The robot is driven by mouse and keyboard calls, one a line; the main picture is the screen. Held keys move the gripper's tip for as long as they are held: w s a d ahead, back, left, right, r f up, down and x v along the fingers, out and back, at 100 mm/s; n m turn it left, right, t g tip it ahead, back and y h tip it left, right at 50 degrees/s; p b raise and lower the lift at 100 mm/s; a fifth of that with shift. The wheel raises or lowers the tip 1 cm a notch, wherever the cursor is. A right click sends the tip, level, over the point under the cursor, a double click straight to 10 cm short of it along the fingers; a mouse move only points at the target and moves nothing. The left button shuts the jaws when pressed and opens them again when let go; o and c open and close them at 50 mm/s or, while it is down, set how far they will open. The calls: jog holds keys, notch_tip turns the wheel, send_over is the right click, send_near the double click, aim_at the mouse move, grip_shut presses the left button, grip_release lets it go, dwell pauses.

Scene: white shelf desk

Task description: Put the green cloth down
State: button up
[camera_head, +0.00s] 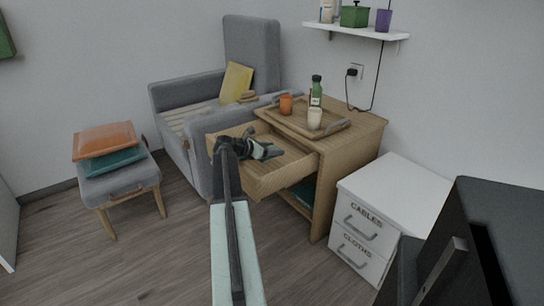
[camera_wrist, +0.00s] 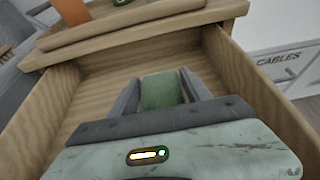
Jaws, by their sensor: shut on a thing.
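The green cloth (camera_wrist: 162,91) is between the two fingers of my gripper (camera_wrist: 158,90) in the wrist view, and the fingers are shut on it. It looks like a small folded or rolled piece. My gripper (camera_head: 262,150) is over the open wooden drawer (camera_head: 268,179), between its side walls. The drawer floor (camera_wrist: 92,84) around the cloth is bare where I can see it. I cannot tell whether the cloth touches the drawer floor. In the head view the cloth is not clearly made out at the gripper.
A tray (camera_head: 284,119) with an orange cup (camera_head: 286,104), green bottle (camera_head: 316,92) and cream cup (camera_head: 314,119) sits on the wooden cabinet. A white drawer unit (camera_head: 361,226) labelled CABLES and CLOTHS stands right. A grey armchair (camera_head: 252,52) and stool (camera_head: 122,183) are left.

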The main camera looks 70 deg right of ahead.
jog(key=shift+r, duration=0.1)
jog(key=shift+f+b, duration=0.55)
jog(key=shift+f, duration=0.1)
jog(key=o, duration=1.4)
jog(key=shift+c, duration=0.2)
